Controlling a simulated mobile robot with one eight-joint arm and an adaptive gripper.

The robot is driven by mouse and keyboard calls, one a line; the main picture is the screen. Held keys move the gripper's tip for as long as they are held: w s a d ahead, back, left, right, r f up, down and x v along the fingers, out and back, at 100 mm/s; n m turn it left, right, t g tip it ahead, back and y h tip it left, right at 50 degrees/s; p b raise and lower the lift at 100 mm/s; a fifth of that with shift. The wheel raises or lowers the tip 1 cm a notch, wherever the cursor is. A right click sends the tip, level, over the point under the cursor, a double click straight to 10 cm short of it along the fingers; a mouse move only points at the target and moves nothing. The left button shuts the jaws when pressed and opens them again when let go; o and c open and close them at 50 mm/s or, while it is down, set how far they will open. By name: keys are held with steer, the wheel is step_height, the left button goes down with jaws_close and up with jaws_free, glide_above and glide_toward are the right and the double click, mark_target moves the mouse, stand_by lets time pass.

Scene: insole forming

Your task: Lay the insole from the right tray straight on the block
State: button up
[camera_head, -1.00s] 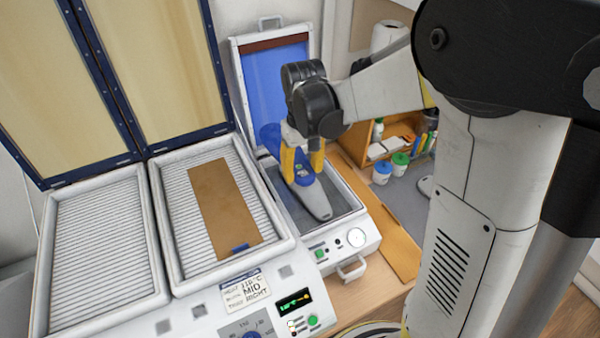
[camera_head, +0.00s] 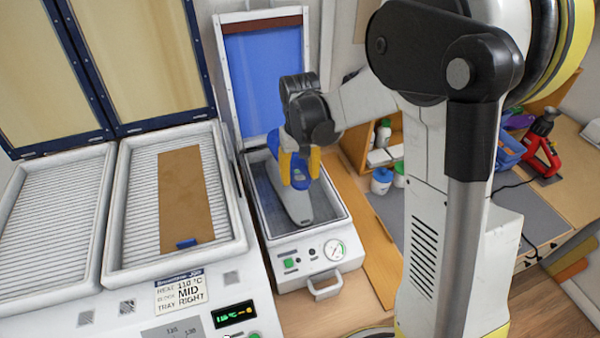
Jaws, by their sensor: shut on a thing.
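The right tray (camera_head: 239,235) of the heater is open. It holds a flat brown sheet (camera_head: 187,200) with a small blue tab at its front end.
The press box (camera_head: 342,222) has its blue-lined lid (camera_head: 265,80) raised behind my gripper. A gauge (camera_head: 334,249) and a handle are on its front. The left tray (camera_head: 98,230) is empty. A wooden shelf with bottles stands to the right.

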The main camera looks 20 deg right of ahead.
steer(key=b, duration=0.8)
glide_toward(300, 209)
step_height(300, 209, down, 6)
steer(key=shift+r, duration=0.25)
steer(key=shift+f+b, duration=0.35)
steer(key=shift+f, duration=0.3)
steer(key=o, duration=0.9)
steer(key=shift+o, duration=0.2)
steer(key=shift+r, duration=0.15)
step_height(300, 209, up, 12)
steer(key=shift+f, duration=0.1)
